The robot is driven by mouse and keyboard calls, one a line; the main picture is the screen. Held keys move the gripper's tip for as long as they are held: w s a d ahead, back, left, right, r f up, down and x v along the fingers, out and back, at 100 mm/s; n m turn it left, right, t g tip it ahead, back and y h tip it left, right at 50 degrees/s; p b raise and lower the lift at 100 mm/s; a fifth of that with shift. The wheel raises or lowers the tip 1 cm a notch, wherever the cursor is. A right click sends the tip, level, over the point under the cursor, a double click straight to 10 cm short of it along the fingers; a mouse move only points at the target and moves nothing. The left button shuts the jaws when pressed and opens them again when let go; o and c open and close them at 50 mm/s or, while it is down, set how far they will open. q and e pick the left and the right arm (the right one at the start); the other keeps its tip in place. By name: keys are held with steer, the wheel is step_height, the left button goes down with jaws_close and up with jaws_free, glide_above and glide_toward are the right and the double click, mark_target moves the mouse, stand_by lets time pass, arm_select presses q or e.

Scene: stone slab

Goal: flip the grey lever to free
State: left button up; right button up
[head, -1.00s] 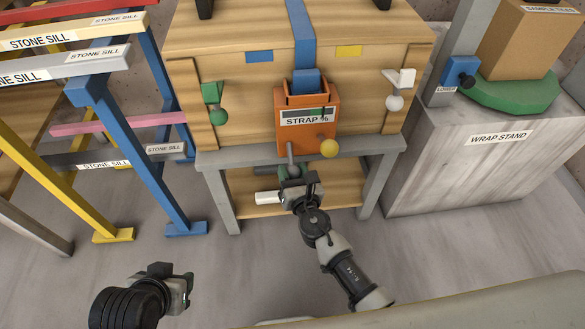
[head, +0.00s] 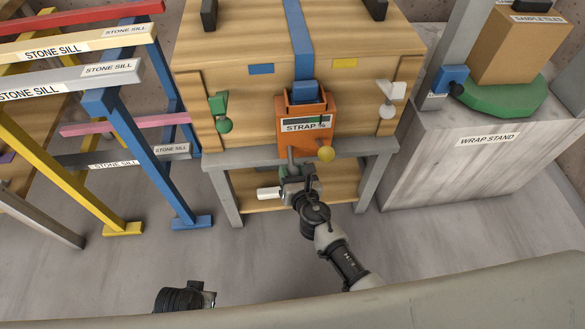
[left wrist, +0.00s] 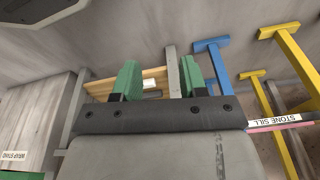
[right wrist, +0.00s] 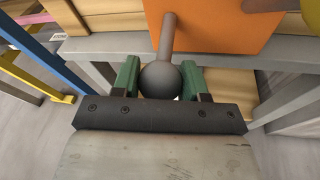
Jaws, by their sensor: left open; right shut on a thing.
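The grey lever (right wrist: 165,48) hangs down from the orange strap box (head: 308,133) on the front of the wooden crate. In the right wrist view its round grey knob (right wrist: 160,80) sits between the green fingers of my right gripper (right wrist: 161,82), which is shut on it. In the head view the right gripper (head: 297,178) is just below the strap box and partly hides the knob. My left gripper (left wrist: 163,82) is open and empty. In the head view the left arm shows low at the bottom, away from the crate.
A yellow knob (head: 326,154) is on the strap box, close right of the lever. A green-knobbed lever (head: 222,112) and a white lever (head: 388,100) are on the crate's sides. A blue trestle (head: 150,150) stands left, the wrap stand (head: 450,150) right. The floor in front is clear.

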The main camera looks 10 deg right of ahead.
mark_target(292, 167)
steer(key=r+p, duration=0.1)
steer(key=p, duration=0.2)
steer(key=shift+r+g, duration=0.1)
steer(key=shift+g, duration=0.2)
steer(key=r+p, duration=0.3)
steer(key=shift+w+r, duration=0.1)
steer(key=shift+w, duration=0.2)
arm_select(q)
steer(key=s+a+f+g, duration=0.1)
steer(key=s+a+f, duration=0.2)
steer(key=s+f, duration=1.1)
steer(key=shift+s+f+p, duration=0.3)
steer(key=shift+s+p, duration=0.1)
steer(key=shift+s, duration=1)
arm_select(e)
steer(key=shift+w+r, duration=0.1)
steer(key=shift+r, duration=0.25)
arm_select(q)
steer(key=shift+s+g, duration=0.2)
steer(key=shift+g, duration=0.1)
arm_select(e)
steer(key=shift+a, duration=0.1)
steer(key=o, duration=1.3)
steer(key=shift+f, duration=0.2)
arm_select(q)
steer(key=shift+w, duration=0.1)
